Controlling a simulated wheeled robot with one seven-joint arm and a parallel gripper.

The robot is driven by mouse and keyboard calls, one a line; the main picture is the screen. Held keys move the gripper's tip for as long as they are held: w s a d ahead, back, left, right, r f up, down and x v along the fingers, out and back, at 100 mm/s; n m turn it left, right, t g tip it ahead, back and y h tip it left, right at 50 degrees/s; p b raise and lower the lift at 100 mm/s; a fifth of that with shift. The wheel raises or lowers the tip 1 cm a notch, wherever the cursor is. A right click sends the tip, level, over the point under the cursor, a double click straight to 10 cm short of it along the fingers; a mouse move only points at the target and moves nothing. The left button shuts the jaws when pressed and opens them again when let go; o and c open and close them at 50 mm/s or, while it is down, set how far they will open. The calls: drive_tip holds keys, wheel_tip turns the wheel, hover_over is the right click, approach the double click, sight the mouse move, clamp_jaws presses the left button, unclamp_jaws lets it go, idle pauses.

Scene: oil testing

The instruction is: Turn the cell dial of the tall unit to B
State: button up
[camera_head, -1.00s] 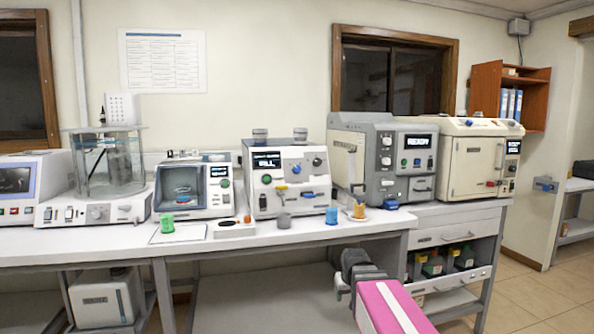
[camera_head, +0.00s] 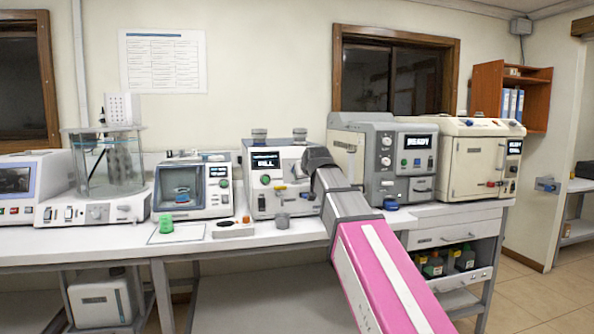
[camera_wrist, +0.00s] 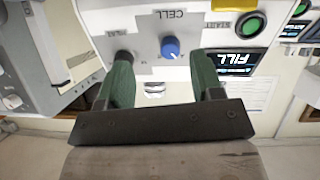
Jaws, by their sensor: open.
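The tall unit (camera_head: 262,193) is the white machine with the FILL display in the middle of the bench. In the wrist view its panel is upside down, with the CELL label above a blue dial (camera_wrist: 170,47). The dial has a pale mark on its lower right side; I cannot read which letter it points to. My gripper (camera_wrist: 162,57) is open, its two green fingers apart. The dial lies between and beyond the fingertips, a little nearer the right one, with no visible contact.
A dark knob (camera_wrist: 124,56) is close to the left finger. The FILL display (camera_wrist: 229,60) and a green button (camera_wrist: 249,25) are right of the fingers. The grey READY unit (camera_head: 405,160) stands right of my arm. A grey cup (camera_head: 283,221) stands in front of the tall unit.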

wheel_tip(320, 180, up, 4)
drive_tip(key=a, duration=0.1)
drive_tip(key=shift+t, duration=0.4)
drive_tip(key=x, duration=1.1)
drive_tip(key=shift+a, duration=0.35)
drive_tip(key=c, duration=0.9)
